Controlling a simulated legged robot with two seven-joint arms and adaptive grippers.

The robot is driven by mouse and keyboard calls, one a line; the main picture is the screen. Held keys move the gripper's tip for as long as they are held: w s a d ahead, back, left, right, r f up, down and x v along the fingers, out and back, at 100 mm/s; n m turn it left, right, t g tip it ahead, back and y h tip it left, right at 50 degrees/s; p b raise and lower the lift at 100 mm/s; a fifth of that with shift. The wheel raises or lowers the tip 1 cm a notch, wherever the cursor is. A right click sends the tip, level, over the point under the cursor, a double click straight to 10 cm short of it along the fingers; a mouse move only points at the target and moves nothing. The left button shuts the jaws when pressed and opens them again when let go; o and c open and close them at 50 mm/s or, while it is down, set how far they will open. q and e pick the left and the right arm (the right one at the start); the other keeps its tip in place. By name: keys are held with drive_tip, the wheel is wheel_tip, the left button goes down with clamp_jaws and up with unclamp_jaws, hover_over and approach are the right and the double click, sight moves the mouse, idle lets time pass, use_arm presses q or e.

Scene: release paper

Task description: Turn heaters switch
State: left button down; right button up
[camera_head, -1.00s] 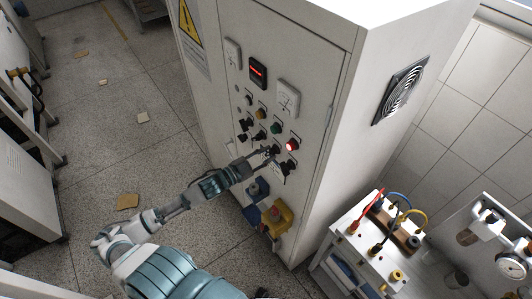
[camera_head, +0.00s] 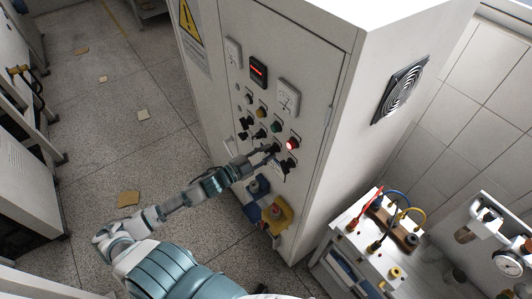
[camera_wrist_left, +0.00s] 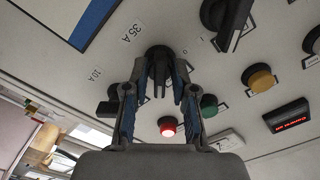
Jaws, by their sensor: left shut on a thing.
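A white control cabinet carries several black rotary switches on its front panel. My left gripper (camera_head: 266,154) reaches one switch in the lower row, left of the red lit lamp (camera_head: 292,144). In the left wrist view its two fingers (camera_wrist_left: 160,72) are shut on the sides of a black knob (camera_wrist_left: 158,56). Marks "35 A" and "10 A" are printed near this knob. Another black switch (camera_head: 289,166) sits to the right of the gripper. No heaters label can be read. My right gripper is not in view.
Green (camera_wrist_left: 209,105) and yellow (camera_wrist_left: 259,78) buttons and a red display (camera_head: 258,71) are on the panel. A yellow-and-blue box (camera_head: 277,215) juts out below. A cart with cables (camera_head: 362,226) stands at the right. The floor at left is mostly clear, with scattered paper pieces.

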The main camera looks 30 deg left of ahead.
use_arm(q)
drive_tip(key=c, duration=1.2)
unclamp_jaws()
drive_tip(key=shift+s, duration=0.1)
drive_tip(key=shift+s+a, duration=0.1)
drive_tip(key=v, duration=1.2)
drive_tip(key=shift+f, duration=0.1)
